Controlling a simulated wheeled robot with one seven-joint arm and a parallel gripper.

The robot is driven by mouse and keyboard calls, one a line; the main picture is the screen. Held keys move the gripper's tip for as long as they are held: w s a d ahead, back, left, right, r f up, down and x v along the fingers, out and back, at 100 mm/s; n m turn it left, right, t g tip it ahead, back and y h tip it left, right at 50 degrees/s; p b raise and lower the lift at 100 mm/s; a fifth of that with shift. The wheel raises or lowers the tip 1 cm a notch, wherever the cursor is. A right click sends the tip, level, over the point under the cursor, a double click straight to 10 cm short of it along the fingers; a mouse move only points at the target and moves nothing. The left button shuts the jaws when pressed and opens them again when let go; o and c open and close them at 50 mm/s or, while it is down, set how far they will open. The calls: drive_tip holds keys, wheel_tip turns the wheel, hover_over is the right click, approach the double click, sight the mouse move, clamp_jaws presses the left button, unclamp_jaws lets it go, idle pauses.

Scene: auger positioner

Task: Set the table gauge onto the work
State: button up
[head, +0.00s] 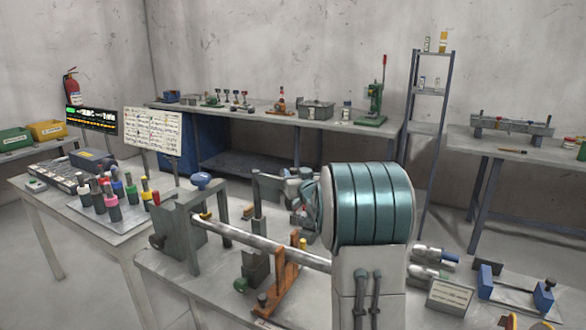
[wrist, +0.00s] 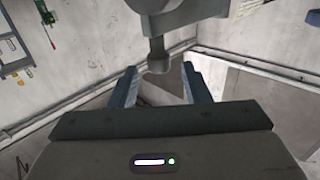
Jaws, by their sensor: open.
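A long grey round bar (head: 262,239), which looks like the work, lies across the fixture on the near bench. Its left end sits by a grey upright block (head: 180,238), and an orange bracket (head: 285,275) stands under it farther right. Its right end is hidden. I cannot tell for certain which item is the table gauge. In the wrist view my gripper (wrist: 159,70) is open, with its two blue-grey fingers apart. A grey stem with a wider round end (wrist: 157,58) shows between and beyond the fingers; I cannot tell whether they touch it.
Left of the fixture, a side table holds a tray (head: 128,217) with several coloured-collar holders. A sign board (head: 153,138) stands behind it. At the bench's right are a small label plate (head: 450,297) and a blue-ended fixture (head: 512,288). Open floor lies behind.

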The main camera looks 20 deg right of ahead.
sight(295, 171)
drive_tip(key=shift+w+d, duration=0.15)
drive_tip(key=shift+w, duration=0.65)
drive_tip(key=shift+w+d, duration=0.1)
drive_tip(key=shift+w, duration=0.7)
clamp_jaws()
